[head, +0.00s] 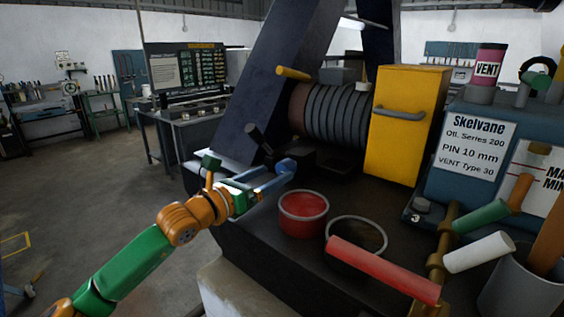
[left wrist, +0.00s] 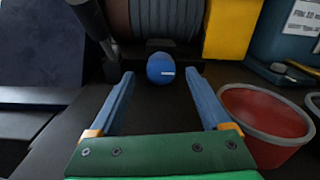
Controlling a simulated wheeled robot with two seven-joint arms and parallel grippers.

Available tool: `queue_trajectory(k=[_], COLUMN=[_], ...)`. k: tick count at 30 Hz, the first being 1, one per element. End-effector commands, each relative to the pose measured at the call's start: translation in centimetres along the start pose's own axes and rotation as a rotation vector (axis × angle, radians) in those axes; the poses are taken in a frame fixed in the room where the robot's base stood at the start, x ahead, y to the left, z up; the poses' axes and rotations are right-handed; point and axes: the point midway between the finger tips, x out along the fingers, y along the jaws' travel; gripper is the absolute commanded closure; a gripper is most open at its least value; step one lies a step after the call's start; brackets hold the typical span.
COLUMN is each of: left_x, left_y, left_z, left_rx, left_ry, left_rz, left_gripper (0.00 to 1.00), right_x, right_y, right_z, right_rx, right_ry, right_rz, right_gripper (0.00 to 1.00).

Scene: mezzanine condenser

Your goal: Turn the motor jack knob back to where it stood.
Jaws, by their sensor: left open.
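A round blue knob (left wrist: 161,68) with a small white mark sits low in front of the ribbed drum in the left wrist view. I take it to be the motor jack knob. In the head view the knob (head: 287,164) shows at the tips of my left gripper's blue fingers. My left gripper (head: 280,175) is open. In the left wrist view its fingers (left wrist: 160,76) lie on either side of the knob's line, with gaps on both sides and nothing held. The knob appears just beyond the fingertips. My right gripper is not in view.
A yellow cabinet (head: 407,125) and the ribbed drum (head: 330,113) stand behind. A dark rod (left wrist: 92,20) rises left of the knob. Coloured handles crowd the right.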

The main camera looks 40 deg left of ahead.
Motion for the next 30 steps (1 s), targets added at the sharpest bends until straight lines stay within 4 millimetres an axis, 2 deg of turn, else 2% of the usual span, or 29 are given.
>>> queue_trajectory(k=[1, 7, 12, 20, 23, 27, 30], left_x=[0.6, 2.7, 3.6, 3.7, 3.7, 3.7, 3.7], left_y=[-0.1, 0.0, -0.1, -0.1, -0.1, -0.1, -0.1], left_z=[0.7, 0.5, 0.2, -0.1, -0.1, 0.0, 0.0], left_rx=[-0.003, -0.003, 0.001, 0.002, 0.002, 0.002, 0.002], left_ry=[-0.002, -0.002, 0.0, 0.001, 0.001, 0.001, 0.001], left_rz=[0.0, 0.001, -0.001, -0.001, -0.001, -0.001, -0.001], left_gripper=[0.18, 0.18, 0.18, 0.18, 0.4, 0.78, 1.0], right_x=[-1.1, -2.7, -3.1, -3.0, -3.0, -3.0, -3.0], right_y=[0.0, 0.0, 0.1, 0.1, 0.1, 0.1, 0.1], right_z=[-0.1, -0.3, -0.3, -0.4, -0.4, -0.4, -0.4], right_rx=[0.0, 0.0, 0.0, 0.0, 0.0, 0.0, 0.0], right_ry=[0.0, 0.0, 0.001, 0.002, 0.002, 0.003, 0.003], right_rz=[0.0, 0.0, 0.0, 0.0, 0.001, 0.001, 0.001], right_gripper=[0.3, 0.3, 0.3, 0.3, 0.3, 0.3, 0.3])
